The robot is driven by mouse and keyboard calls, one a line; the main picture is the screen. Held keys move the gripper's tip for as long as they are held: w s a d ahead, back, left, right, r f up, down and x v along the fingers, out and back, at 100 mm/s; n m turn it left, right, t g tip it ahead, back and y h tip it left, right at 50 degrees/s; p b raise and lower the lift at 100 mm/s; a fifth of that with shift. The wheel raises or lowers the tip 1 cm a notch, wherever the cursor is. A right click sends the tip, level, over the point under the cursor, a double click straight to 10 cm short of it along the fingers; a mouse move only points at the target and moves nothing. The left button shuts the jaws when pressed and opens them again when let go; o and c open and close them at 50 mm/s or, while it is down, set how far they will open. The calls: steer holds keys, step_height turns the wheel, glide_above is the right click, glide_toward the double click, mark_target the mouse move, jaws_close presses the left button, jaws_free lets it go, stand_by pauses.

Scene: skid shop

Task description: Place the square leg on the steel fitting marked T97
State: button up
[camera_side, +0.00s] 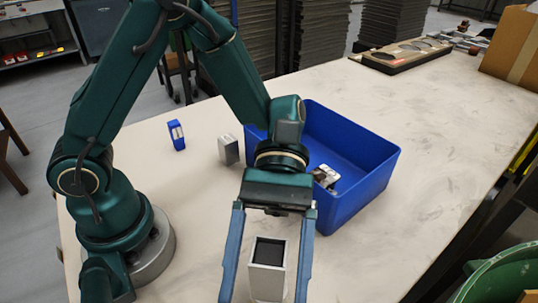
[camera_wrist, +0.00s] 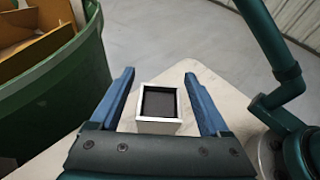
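A pale, upright square piece with a dark recessed top (camera_side: 266,284) stands near the front edge of the table; it looks like the square leg. It also shows in the wrist view (camera_wrist: 158,126). My gripper (camera_side: 265,293) is open, its two blue-grey fingers on either side of this piece. In the wrist view, gaps show between the piece and both fingers (camera_wrist: 159,73). A silver block (camera_side: 228,150) stands on the table left of the blue bin. No T97 mark is readable.
The blue bin (camera_side: 365,190) stands just behind and right of my gripper. A small blue item (camera_side: 176,135) stands at the back left. A dark tray (camera_side: 407,54) and a cardboard box (camera_side: 512,48) are at the far right. The table's right side is clear. A green drum (camera_wrist: 65,85) stands beyond the table edge.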

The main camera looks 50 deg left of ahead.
steer(key=v, duration=1.2)
steer(key=s+a+m+t+y, duration=0.4)
steer(key=a+m+t+y, duration=0.5)
steer(key=t, duration=0.6)
steer(key=shift+a+f, duration=0.3)
steer(key=shift+a, duration=0.8)
